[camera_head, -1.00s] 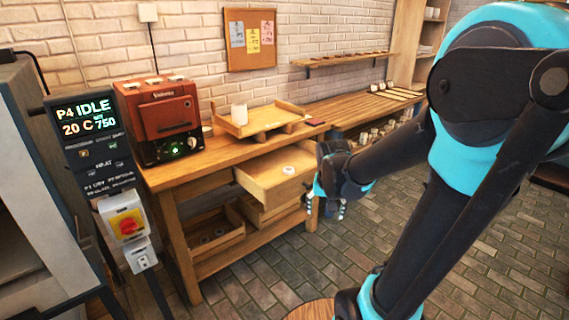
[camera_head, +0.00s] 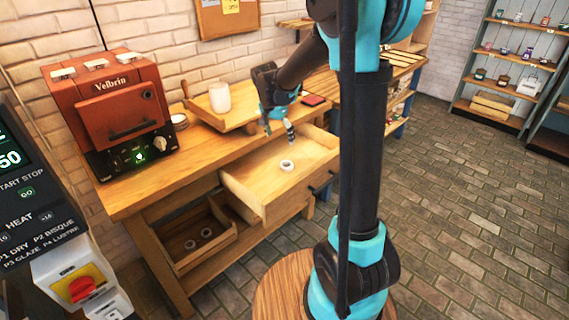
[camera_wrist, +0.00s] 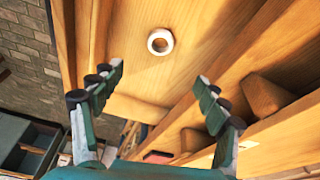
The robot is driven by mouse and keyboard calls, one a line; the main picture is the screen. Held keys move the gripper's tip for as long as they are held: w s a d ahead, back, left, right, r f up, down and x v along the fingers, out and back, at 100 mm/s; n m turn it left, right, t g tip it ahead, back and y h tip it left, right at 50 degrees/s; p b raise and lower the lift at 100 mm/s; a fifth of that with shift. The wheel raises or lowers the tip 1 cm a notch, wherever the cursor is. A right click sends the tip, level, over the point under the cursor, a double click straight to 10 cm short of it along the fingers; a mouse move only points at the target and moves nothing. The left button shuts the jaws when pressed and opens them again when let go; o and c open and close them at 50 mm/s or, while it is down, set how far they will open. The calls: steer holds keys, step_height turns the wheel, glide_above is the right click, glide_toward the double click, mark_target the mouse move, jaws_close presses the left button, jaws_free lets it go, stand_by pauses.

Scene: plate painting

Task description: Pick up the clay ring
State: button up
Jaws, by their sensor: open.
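A small white clay ring (camera_head: 287,165) lies flat in the open wooden drawer (camera_head: 245,196). In the wrist view the ring (camera_wrist: 160,41) shows ahead of the fingers, near the top middle, with the drawer floor (camera_wrist: 135,75) around it. My gripper (camera_head: 279,132) is above the drawer, a little behind and above the ring, with its fingers pointing down. In the wrist view my gripper (camera_wrist: 157,85) is open, its two fingers wide apart with nothing between them. The ring is apart from the fingers.
The workbench (camera_head: 140,187) carries a red kiln-like oven (camera_head: 105,112) and a wooden tray (camera_head: 205,112) holding a white cup (camera_head: 220,97). A lower bin (camera_head: 215,250) holds two more rings. A red-and-black flat object (camera_head: 313,100) lies near my gripper.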

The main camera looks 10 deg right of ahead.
mark_target(286, 164)
steer(key=x, duration=1.6)
steer(key=c, duration=1.3)
steer(key=shift+o, duration=0.2)
steer(key=shift+r, duration=0.1)
